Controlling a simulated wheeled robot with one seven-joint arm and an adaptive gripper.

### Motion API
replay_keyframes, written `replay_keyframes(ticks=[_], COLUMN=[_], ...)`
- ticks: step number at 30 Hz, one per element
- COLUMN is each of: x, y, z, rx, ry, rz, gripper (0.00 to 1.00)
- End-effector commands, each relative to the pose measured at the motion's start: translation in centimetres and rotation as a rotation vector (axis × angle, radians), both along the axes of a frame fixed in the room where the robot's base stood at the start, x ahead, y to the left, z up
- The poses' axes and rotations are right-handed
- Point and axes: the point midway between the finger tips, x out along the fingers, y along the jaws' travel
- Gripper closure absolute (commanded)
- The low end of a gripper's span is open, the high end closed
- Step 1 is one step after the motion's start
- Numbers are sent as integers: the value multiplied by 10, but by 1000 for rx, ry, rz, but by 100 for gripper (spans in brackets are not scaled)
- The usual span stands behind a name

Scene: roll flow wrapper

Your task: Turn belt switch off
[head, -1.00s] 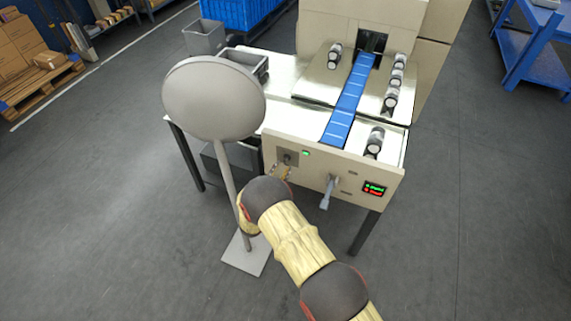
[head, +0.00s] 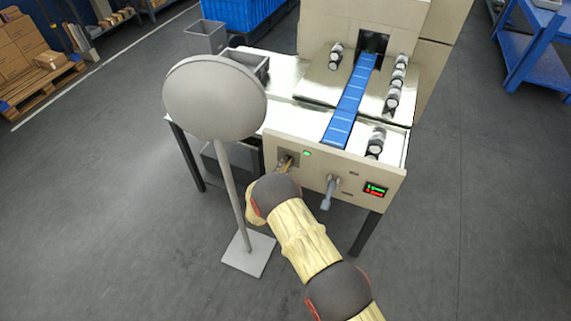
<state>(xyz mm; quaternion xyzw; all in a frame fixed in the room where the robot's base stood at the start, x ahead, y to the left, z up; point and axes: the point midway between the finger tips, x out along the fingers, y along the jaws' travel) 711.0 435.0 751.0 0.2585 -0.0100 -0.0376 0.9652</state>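The belt switch (head: 287,157) is on a grey plate at the left of the machine's beige front panel (head: 312,176). A small green light (head: 306,153) is lit just right of it. My gripper (head: 284,164) is right at the switch, at the end of my arm. The gripper is small and partly hidden by my arm, so I cannot tell whether its fingers touch the switch or are shut. The blue belt (head: 348,103) runs up into the machine's opening.
A grey lever (head: 328,192) sticks out of the panel right of my arm. A round grey disc on a stand (head: 214,95) is close at the left. Open floor lies in front.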

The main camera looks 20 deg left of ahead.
Motion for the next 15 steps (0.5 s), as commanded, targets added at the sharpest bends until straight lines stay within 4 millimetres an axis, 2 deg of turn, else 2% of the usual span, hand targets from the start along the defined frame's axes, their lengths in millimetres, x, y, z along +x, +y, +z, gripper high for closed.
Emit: replay_keyframes(ticks=[4, 15], x=[0, 0], y=[0, -1], z=[0, 0], rx=[0, -2], ry=[0, 1], rz=[-1, -1], gripper=[100, 100])
